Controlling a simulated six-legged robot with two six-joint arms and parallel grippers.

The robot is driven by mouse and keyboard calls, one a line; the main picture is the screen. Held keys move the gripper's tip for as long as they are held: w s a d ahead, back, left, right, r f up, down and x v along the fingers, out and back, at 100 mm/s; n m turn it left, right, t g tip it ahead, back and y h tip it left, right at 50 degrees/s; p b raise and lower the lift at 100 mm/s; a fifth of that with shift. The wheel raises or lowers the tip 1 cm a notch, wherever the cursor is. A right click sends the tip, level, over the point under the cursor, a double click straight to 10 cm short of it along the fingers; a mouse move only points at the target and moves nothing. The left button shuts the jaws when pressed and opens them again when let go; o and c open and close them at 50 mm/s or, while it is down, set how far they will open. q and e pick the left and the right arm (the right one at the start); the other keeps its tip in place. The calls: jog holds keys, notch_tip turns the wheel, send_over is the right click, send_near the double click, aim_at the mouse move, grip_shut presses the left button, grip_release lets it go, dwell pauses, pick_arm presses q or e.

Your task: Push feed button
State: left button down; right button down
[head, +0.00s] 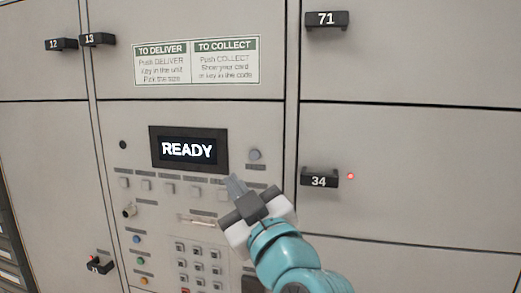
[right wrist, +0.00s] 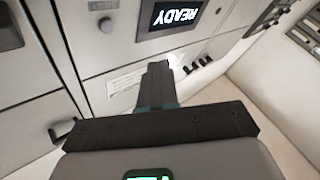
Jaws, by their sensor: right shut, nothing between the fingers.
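The control panel (head: 162,220) has a screen (head: 188,150) reading READY, which also shows in the right wrist view (right wrist: 172,12). A row of small square buttons (head: 167,188) runs below the screen; their labels are too small to read, so I cannot tell which is the feed button. A round grey button (head: 255,155) sits right of the screen. My right gripper (head: 236,186) is shut and empty, its fingertips in front of the panel by the right end of the button row, hiding part of it. Contact cannot be told. The fingers also show in the right wrist view (right wrist: 157,75). My left gripper is out of view.
A keypad (head: 198,265) and small blue, green and orange buttons (head: 140,261) sit lower on the panel. An instruction sign (head: 196,61) is above the screen. Locker doors carry black handles, including 71 (head: 327,19) and 34 (head: 319,178), which has a red light beside it.

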aim_at(255, 155)
pick_arm(q)
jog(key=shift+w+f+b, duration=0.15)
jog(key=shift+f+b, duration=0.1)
jog(key=shift+b, duration=0.1)
pick_arm(e)
jog(key=shift+w+d+r, duration=0.3)
jog(key=shift+w+d, duration=0.2)
jog(key=shift+w, duration=0.8)
jog(key=shift+w+d+r, duration=0.3)
jog(key=shift+w+d, duration=0.15)
jog(key=shift+w, duration=0.9)
jog(key=shift+w+d+r, duration=0.3)
jog(key=shift+w+d, duration=0.2)
jog(key=shift+w, duration=0.8)
jog(key=shift+w, duration=0.1)
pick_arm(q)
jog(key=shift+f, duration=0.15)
pick_arm(e)
jog(key=shift+w+d, duration=0.1)
jog(key=shift+w, duration=0.3)
